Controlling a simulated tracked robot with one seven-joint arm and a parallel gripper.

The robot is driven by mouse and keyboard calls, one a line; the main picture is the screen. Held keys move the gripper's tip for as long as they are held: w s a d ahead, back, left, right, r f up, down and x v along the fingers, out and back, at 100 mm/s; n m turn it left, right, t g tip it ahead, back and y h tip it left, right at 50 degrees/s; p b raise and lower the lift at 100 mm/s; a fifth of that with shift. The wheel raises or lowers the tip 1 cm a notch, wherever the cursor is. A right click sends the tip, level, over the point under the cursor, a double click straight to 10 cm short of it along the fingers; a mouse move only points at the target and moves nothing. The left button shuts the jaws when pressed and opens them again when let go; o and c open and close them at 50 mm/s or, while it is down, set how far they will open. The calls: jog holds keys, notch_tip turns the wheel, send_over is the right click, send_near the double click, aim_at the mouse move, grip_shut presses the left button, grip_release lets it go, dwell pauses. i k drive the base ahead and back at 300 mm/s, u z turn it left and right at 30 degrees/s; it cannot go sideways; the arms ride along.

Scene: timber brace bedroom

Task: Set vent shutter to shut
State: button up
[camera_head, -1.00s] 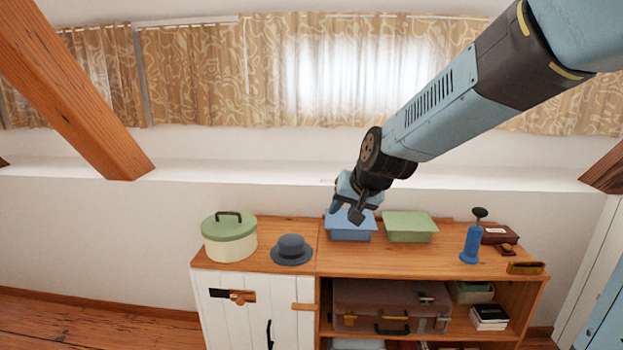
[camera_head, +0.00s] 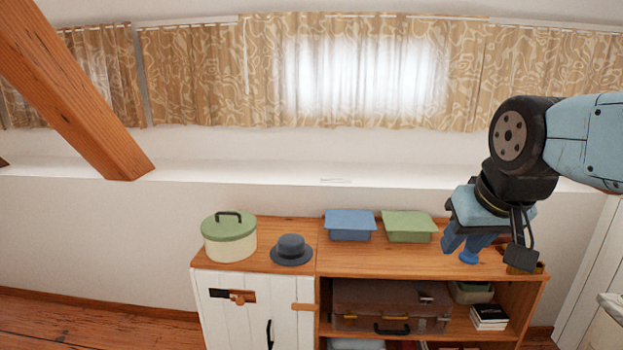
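On the front of the white cabinet door is a small vent (camera_head: 218,293) with a dark slot showing at its left. A wooden shutter piece (camera_head: 240,297) with a small knob sits at its right, so part of the slot is uncovered. My gripper (camera_head: 490,252) is at the right, over the right end of the cabinet top, far from the vent. Its fingers are spread apart, with nothing seen between them.
On the cabinet top (camera_head: 300,262) stand a green-lidded pot (camera_head: 229,245), a grey-blue hat (camera_head: 291,250), a blue box (camera_head: 350,226) and a green box (camera_head: 409,228). A wooden latch (camera_head: 303,307) and black handle (camera_head: 269,335) are on the door. A timber beam (camera_head: 70,90) slants at left.

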aim_at(240, 297)
jog(key=u, duration=0.05)
jog(key=k, duration=0.65)
jog(key=u, duration=0.5)
jog(key=i, duration=1.2)
jog(key=z, duration=0.05)
